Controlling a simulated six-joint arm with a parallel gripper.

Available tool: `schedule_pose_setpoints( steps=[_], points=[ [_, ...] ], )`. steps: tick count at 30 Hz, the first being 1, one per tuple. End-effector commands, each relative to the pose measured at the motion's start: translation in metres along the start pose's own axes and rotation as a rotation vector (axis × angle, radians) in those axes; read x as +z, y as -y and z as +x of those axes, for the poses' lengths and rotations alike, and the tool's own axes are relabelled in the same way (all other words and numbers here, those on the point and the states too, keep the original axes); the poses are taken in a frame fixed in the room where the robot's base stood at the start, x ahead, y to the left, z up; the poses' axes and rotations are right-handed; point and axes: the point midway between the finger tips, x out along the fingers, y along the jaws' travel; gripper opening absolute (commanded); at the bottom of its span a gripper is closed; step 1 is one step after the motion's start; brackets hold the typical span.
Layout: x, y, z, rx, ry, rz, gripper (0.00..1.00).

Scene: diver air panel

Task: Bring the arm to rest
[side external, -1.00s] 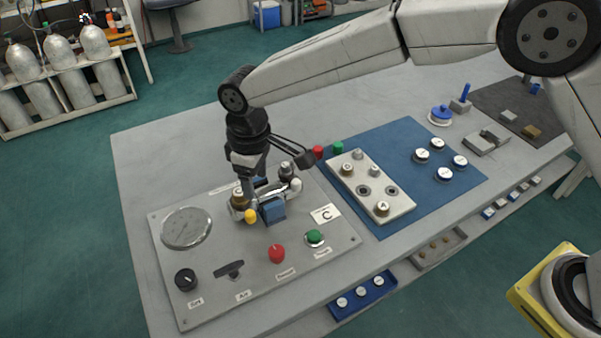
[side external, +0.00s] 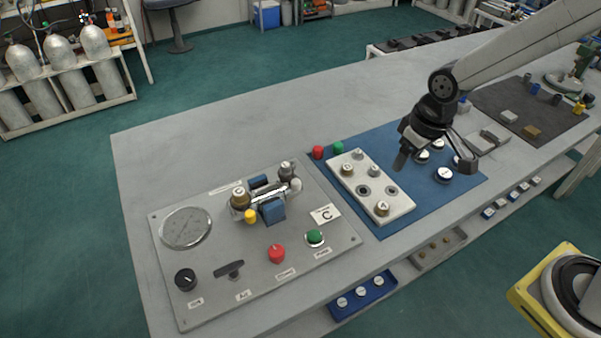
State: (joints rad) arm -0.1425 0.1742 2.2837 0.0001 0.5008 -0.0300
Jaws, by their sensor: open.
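My gripper (side external: 435,165) is open and empty. It hangs above the right part of the blue mat (side external: 385,222), to the right of the white block, and hides part of the mat and some of the white discs. The grey air panel (side external: 210,285) lies at the left of the bench with nothing of mine over it. Its metal valve assembly (side external: 265,197) shows in full, with a brass fitting at its left end, a yellow knob and blue parts.
The white block (side external: 375,205) with lettered brass fittings and two holes stands on the mat. Red (side external: 318,152) and green (side external: 338,148) cylinders stand behind it. A dark mat (side external: 530,115) with small parts lies at the far right. The bench's back left is clear.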

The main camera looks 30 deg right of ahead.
Motion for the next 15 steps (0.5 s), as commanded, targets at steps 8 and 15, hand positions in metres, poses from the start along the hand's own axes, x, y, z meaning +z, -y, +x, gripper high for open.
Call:
schedule_pose_setpoints(
  steps=[8,15],
  points=[
    [0.061,-0.032,-0.003,0.024,-0.039,0.137,0.67],
    [0.078,-0.038,-0.002,0.030,-0.049,0.172,0.67]
  ],
)
